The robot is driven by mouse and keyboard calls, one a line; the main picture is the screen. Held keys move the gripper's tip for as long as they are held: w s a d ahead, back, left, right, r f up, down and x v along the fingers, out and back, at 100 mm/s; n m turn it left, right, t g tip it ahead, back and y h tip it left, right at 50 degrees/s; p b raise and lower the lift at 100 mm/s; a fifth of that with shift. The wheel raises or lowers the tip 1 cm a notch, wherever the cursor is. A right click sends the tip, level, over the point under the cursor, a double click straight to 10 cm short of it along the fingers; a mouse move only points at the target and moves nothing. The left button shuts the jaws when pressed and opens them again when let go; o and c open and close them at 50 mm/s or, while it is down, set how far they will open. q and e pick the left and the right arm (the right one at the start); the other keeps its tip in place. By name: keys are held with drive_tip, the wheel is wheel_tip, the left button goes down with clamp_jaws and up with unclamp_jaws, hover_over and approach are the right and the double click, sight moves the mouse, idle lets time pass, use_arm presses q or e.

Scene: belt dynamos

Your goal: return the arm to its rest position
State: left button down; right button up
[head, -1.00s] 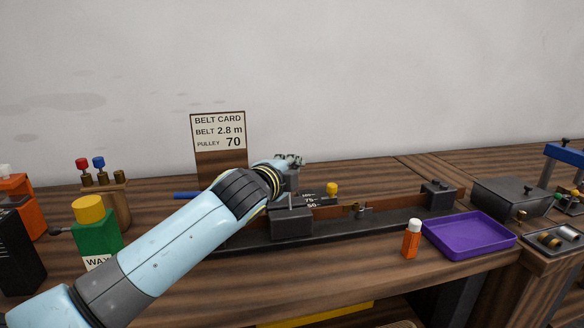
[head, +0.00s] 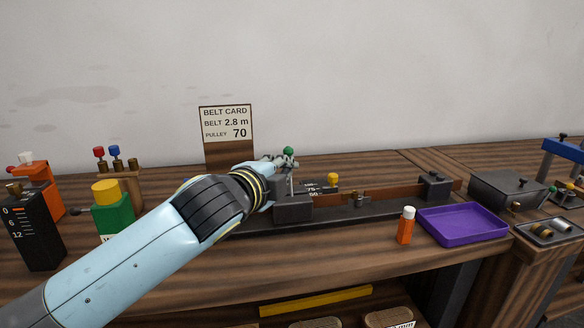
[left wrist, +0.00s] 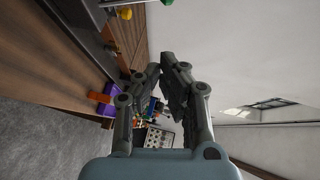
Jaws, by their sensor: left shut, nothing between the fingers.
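My left arm comes in from the lower left in the head view and reaches over the bench. My left gripper (head: 282,162) is at the end of it, above the left part of the dark belt rig (head: 293,208). In the left wrist view the fingers of the left gripper (left wrist: 166,72) are shut with nothing between them. A green knob (head: 288,151) shows just behind the gripper in the head view. The wrist hides part of the rig's left end. My right gripper is not in view.
A belt card (head: 226,123) stands behind the arm. A green wax bottle (head: 112,215) and a black block (head: 35,232) stand at left.

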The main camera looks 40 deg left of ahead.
use_arm(q)
drive_tip(key=shift+s+d, duration=0.1)
drive_tip(key=shift+s, duration=0.4)
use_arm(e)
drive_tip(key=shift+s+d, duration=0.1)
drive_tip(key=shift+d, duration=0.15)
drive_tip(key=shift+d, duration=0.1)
